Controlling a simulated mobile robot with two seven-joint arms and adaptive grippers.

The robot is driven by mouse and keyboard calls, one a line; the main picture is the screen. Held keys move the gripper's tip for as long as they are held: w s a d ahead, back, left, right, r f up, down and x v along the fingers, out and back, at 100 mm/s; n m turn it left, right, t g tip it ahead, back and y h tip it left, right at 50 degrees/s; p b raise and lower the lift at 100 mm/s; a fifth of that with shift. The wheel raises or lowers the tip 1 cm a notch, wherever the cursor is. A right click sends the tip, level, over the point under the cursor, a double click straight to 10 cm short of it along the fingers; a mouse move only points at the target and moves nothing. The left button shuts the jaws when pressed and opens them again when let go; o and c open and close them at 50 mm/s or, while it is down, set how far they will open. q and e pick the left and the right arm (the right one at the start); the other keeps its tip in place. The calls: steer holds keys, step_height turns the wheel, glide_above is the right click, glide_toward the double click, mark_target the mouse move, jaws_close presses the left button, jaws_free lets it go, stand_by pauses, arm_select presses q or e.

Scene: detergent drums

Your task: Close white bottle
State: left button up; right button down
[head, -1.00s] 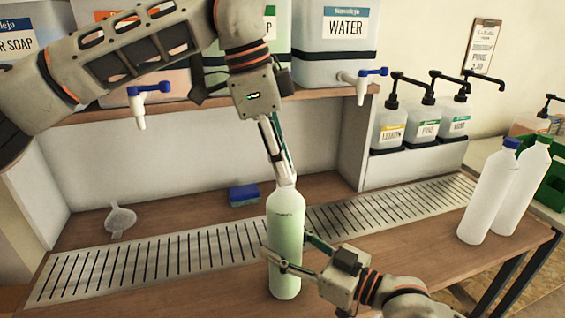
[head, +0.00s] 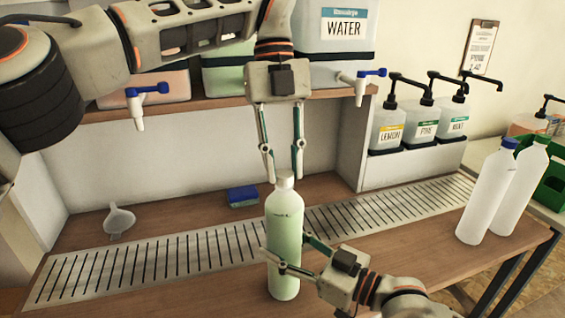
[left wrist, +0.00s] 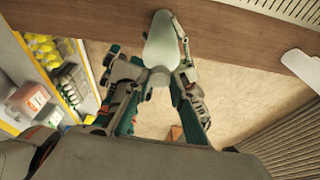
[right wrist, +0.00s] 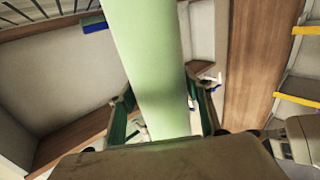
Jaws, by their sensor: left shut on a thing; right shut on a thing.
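The bottle (head: 284,228), filled with pale green liquid, stands upright at the front of the counter. My right gripper (head: 288,255) is shut around its lower body; the green bottle also fills the middle of the right wrist view (right wrist: 145,60). My left gripper (head: 283,176) points down from above, with one finger on each side of the bottle's white top (head: 284,175), and is shut on it. In the left wrist view the bottle (left wrist: 162,42) extends away from the fingertips. Whether the top is fully seated cannot be told.
Two white bottles (head: 487,195) stand at the counter's right, one with a blue cap. A blue sponge (head: 243,196) and a white funnel (head: 119,221) lie behind the metal grate (head: 150,262). Pump bottles (head: 420,125) and a shelf with taps stand behind.

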arm_select(q)
steer(key=shift+m, duration=0.4)
steer(key=o, duration=0.7)
steer(key=shift+r, duration=2.3)
steer(key=shift+c, duration=0.6)
